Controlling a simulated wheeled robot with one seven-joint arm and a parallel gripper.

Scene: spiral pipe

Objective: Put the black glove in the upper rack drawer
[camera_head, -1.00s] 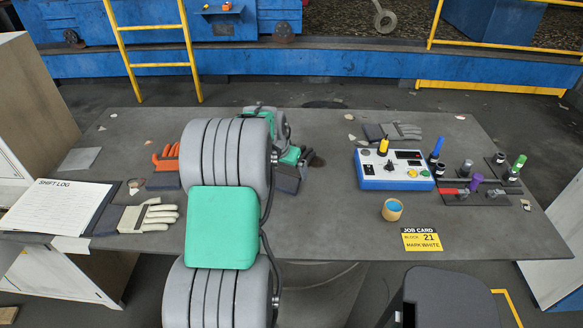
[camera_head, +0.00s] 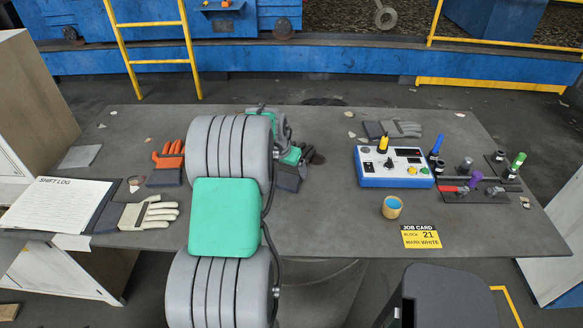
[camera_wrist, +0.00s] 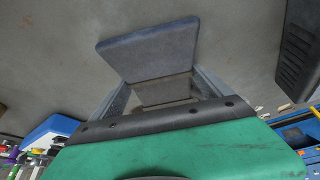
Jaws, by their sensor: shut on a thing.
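My gripper (camera_wrist: 163,95) is shut on a dark slate-coloured piece (camera_wrist: 150,48), which looks like the cuff of the black glove. In the head view the dark piece (camera_head: 288,178) shows just right of my grey arm, over the middle of the table. My arm hides most of the gripper and part of the held piece there. Its exact height above the table is hard to tell. The upper rack drawer cannot be made out in either view.
The front middle of the table (camera_head: 330,230) is clear.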

